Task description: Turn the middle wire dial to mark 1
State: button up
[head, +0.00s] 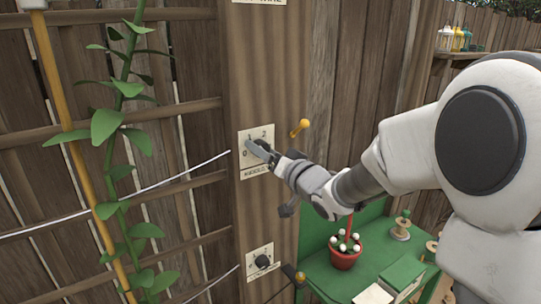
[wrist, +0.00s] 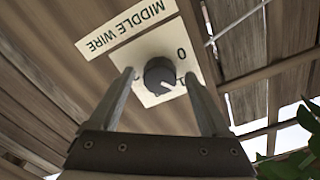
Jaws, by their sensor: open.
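The middle wire dial (wrist: 160,75) is a dark round knob on a pale plate (wrist: 150,48) labelled MIDDLE WIRE, upside down in the wrist view. The exact mark is hard to tell. Mark 0 shows at the upper right of the knob. My gripper (wrist: 159,78) is open, with one finger on each side of the knob. I cannot tell if the fingers touch it. In the head view my gripper (head: 257,149) covers the knob on the plate (head: 268,134).
A lower dial (head: 262,262) sits on the same post. A leafy plant (head: 125,120) and wires stand at left. A green bench (head: 330,267) holds a red pot (head: 345,256).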

jog(key=b+v, duration=0.1)
jog(key=v, duration=1.6)
jog(key=shift+d+b, duration=0.2)
jog(key=shift+b, duration=0.1)
jog(key=shift+s, duration=0.15)
jog(key=s+d+f+m+g+h, duration=0.2)
jog(key=s+d+m+h, duration=0.1)
jog(key=d+h, duration=0.8)
jog(key=s+a+f+n+g, duration=0.1)
jog(key=s+a+f+g, duration=0.1)
jog(key=s, duration=0.6)
jog(key=s+a+f+n+g+y, duration=0.1)
jog(key=s+f+g, duration=0.3)
jog(key=s, duration=0.4)
jog(key=shift+a+g, duration=0.65)
jog(key=shift+g, duration=0.05)
